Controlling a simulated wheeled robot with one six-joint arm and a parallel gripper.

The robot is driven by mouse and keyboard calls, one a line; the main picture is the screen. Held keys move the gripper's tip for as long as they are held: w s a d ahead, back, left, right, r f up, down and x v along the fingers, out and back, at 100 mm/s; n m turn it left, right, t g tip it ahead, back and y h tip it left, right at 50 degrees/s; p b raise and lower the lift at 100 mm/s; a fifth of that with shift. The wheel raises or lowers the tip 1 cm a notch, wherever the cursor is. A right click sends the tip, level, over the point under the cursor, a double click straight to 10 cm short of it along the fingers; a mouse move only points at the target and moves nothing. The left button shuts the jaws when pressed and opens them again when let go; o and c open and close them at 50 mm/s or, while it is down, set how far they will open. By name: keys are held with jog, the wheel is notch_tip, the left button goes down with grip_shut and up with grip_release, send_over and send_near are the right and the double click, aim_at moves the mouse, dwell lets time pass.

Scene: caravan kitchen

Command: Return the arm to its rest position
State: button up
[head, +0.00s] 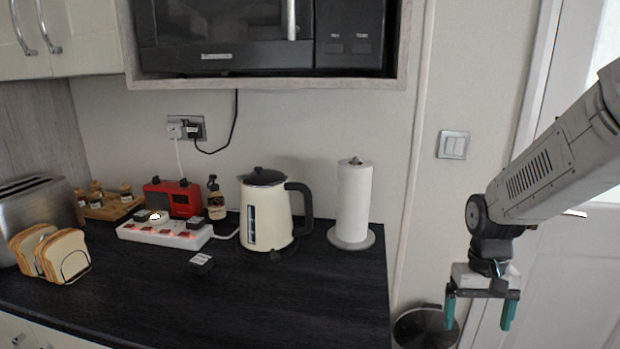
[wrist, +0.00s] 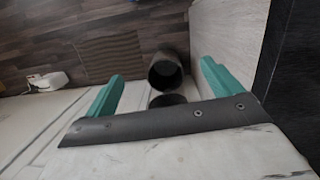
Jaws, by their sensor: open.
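My arm (head: 560,160) comes in from the right side of the head view, in front of the door and to the right of the counter. My gripper (head: 479,312) hangs from it, pointing down, with its two teal fingers apart and nothing between them. In the wrist view my gripper (wrist: 160,88) also shows open and empty, above the floor and a dark round bin (wrist: 166,72).
The dark counter (head: 290,305) ends left of my gripper. On it stand a paper towel roll (head: 354,200), a cream kettle (head: 264,212), a white power strip (head: 165,234), a red radio (head: 172,198) and a toast rack (head: 70,266). The bin (head: 426,328) is low beside the counter.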

jog(key=s+a+r+t, duration=0.1)
jog(key=s+a+r, duration=0.2)
jog(key=s+r, duration=0.4)
jog(key=s+a+r+n+t, duration=0.1)
jog(key=s+a+r+t, duration=0.1)
jog(key=s+r, duration=0.5)
jog(key=s, duration=0.5)
jog(key=shift+s+a, duration=0.15)
jog(key=shift+a, duration=0.25)
